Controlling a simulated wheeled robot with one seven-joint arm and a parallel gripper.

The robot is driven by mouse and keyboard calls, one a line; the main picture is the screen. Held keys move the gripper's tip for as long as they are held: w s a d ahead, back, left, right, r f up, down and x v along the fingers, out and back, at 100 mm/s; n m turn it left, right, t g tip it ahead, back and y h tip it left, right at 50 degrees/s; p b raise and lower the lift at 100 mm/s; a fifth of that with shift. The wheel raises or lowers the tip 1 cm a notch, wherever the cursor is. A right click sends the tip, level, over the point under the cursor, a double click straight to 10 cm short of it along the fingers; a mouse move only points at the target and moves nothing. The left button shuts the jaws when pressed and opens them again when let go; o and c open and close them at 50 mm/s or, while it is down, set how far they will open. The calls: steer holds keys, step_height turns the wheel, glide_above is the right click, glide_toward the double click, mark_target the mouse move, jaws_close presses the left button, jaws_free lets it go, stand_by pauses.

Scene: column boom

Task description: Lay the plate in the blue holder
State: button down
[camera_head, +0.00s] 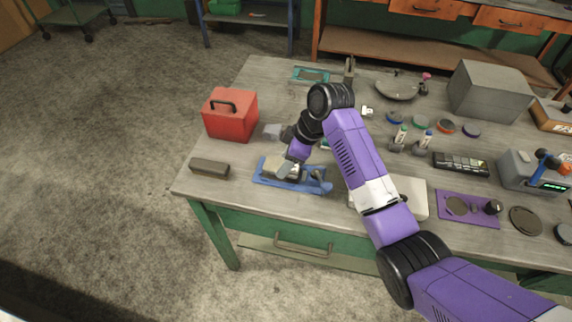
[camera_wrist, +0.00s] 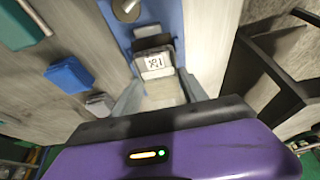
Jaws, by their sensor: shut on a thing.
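The blue holder (camera_head: 262,180) lies near the table's front left edge, with a raised part at its right end. It also shows in the wrist view (camera_wrist: 172,14), with a round metal piece on it. My gripper (camera_head: 289,166) is low over the holder's middle. In the wrist view my gripper (camera_wrist: 160,90) is shut on a small pale plate (camera_wrist: 160,88) with a dark-marked label at its far end. The plate is over the blue holder; I cannot tell whether it touches it. My gripper hides part of the holder in the head view.
A red box (camera_head: 230,117) with a black handle stands behind left. A dark brown block (camera_head: 209,168) lies left of the holder. A purple board (camera_head: 468,208) and a grey box (camera_head: 489,91) are to the right.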

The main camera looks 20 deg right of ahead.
steer(key=shift+f, duration=0.95)
steer(key=c, duration=0.6)
jaws_free()
steer(key=shift+f, duration=0.2)
steer(key=b+v, duration=0.1)
steer(key=v, duration=1.1)
steer(key=shift+r, duration=0.15)
